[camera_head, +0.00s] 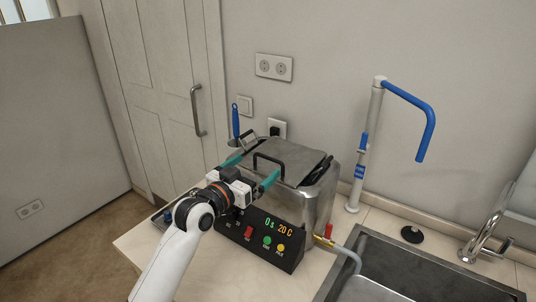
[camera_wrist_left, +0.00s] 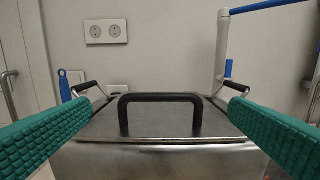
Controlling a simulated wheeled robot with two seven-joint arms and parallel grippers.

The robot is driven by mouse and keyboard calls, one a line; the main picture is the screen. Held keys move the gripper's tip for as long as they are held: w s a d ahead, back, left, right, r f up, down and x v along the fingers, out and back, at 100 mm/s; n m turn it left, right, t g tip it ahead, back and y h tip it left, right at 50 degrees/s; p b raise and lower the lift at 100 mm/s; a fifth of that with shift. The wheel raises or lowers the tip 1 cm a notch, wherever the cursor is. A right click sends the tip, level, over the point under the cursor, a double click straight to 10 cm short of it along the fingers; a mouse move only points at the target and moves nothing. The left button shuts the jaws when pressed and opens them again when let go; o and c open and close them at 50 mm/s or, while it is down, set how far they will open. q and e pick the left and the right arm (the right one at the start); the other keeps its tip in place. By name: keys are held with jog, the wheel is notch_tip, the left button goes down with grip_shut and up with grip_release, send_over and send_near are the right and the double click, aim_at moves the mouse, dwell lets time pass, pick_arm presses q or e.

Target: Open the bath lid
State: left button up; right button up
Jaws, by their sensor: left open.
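The bath (camera_head: 318,205) is a steel box with a dark control panel at its front, standing on the counter. Its flat metal lid (camera_head: 296,154) lies closed on top and carries a black bar handle (camera_head: 268,157). In the left wrist view the handle (camera_wrist_left: 160,98) stands straight ahead, centred between the fingers. My left gripper (camera_head: 253,172) is open, with green fingers spread wide at the front of the lid, one on each side of the handle. Neither finger visibly touches the handle. My right gripper is not in view.
The control panel (camera_head: 262,238) shows lit digits and coloured buttons. A hose joins a brass fitting (camera_head: 323,241) at the bath's right. A white stand with a blue arm (camera_head: 410,100) rises behind right. A sink (camera_head: 430,265) lies front right. Wall sockets (camera_head: 274,67) are behind.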

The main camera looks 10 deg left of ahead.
aim_at(267, 158)
pick_arm(q)
jog(key=x, duration=0.5)
jog(key=shift+w+d+f+p, duration=0.1)
jog(key=shift+w+p, duration=0.15)
jog(key=shift+p, duration=0.1)
jog(key=shift+w+d, duration=0.15)
jog(key=shift+w, duration=0.3)
jog(key=shift+w+d, duration=0.15)
jog(key=shift+w, duration=0.1)
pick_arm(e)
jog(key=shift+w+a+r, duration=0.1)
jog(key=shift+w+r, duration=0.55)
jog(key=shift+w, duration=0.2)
pick_arm(q)
jog(key=shift+c, duration=0.8)
jog(key=c, duration=0.9)
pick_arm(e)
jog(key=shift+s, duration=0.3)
